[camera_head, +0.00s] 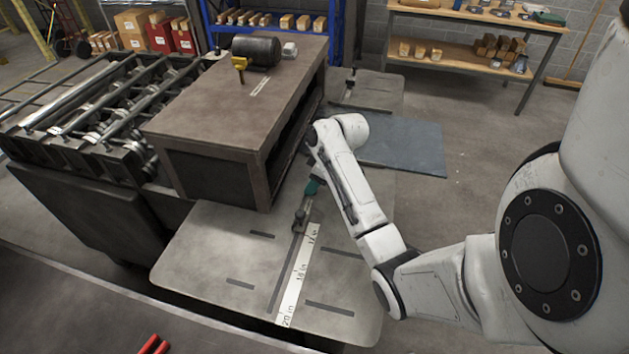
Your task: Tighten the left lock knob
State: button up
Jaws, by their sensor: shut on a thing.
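The near side table (200,262) carries a slotted track with an inch scale (296,281). A dark stop (299,222) sits on the track near its far end, close to the machine body. A small teal part, which looks like the lock knob (312,187), stands just beyond the stop. My gripper (313,178) reaches down to this knob from the wrist and is shut on it. The fingers are small and dark, partly hidden by my own arm, so their exact hold and the knob's turn cannot be seen.
The brown machine housing (225,110) stands close left of my wrist, with a yellow knob (240,65) and a dark cylinder (256,51) on top. Rollers and bars (95,110) lie further left. A blue-grey mat (405,147) covers open floor beyond my arm.

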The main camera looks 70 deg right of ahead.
jog(key=shift+m, duration=0.4)
jog(key=o, duration=1.1)
jog(key=shift+c, duration=0.2)
jog(key=v, duration=1.1)
jog(key=shift+b, duration=0.4)
jog(key=shift+a+f, duration=0.1)
